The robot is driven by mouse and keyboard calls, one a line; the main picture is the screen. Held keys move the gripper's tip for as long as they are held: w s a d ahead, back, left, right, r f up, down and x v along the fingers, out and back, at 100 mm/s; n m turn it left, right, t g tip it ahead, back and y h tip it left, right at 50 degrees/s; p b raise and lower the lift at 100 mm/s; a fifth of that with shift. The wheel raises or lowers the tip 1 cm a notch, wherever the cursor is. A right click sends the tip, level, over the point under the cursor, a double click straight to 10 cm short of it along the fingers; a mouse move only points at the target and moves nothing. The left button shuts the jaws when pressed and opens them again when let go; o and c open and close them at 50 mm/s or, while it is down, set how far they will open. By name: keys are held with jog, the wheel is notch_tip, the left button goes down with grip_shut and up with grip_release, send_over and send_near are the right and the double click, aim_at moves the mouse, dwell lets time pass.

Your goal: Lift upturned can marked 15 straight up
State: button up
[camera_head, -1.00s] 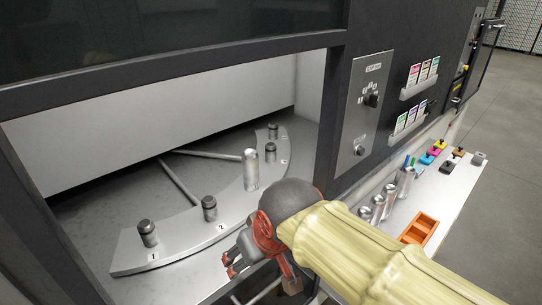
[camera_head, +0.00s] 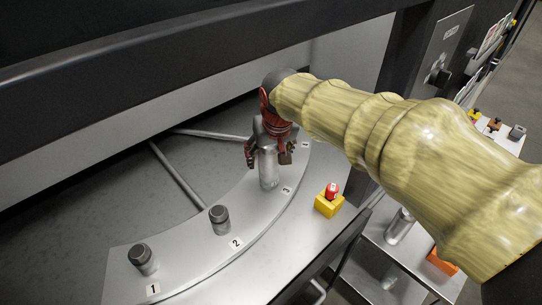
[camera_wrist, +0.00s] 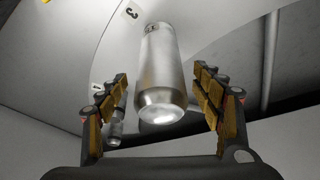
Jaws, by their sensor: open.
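A silver can (camera_head: 268,172) stands upright at the position labelled 3 on the curved plate. In the wrist view the can (camera_wrist: 160,75) lies between the two fingers, with visible room on both sides.
The curved plate (camera_head: 185,262) carries dark-capped posts at position 1 (camera_head: 142,258) and position 2 (camera_head: 220,219). A yellow box with a red button (camera_head: 329,202) stands right of the can. The machine's dark upper frame (camera_head: 200,60) hangs above the opening.

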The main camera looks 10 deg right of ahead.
jog(key=b+x, duration=0.1)
jog(key=x, duration=0.3)
jog(key=shift+w+f, duration=0.1)
jog(key=shift+f, duration=0.25)
jog(key=shift+r, duration=0.1)
jog(key=shift+c, duration=0.7)
jog(key=c, duration=0.7)
jog(key=shift+c, duration=0.2)
